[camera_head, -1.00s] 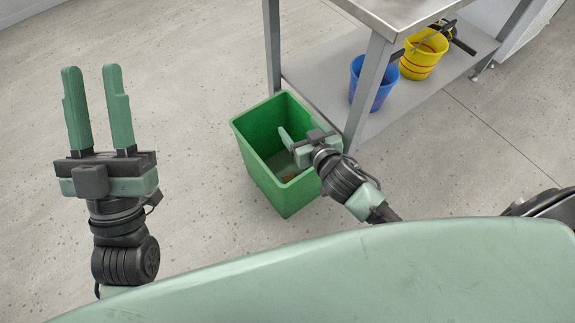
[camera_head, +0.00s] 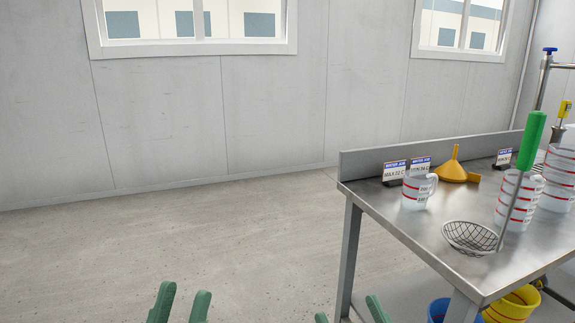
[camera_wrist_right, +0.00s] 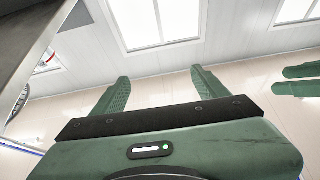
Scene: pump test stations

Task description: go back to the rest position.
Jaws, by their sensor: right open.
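My left gripper (camera_head: 180,304) shows at the bottom of the head view as two green fingertips with a gap between them, so it is open and empty. Two green fingers of my left gripper (camera_wrist_right: 300,80) show at that view's right edge.
A steel table (camera_head: 390,225) stands at the right with measuring jugs (camera_head: 417,192), a wire basket (camera_head: 469,238) and an orange funnel (camera_head: 453,168). The floor at the left is clear up to the wall.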

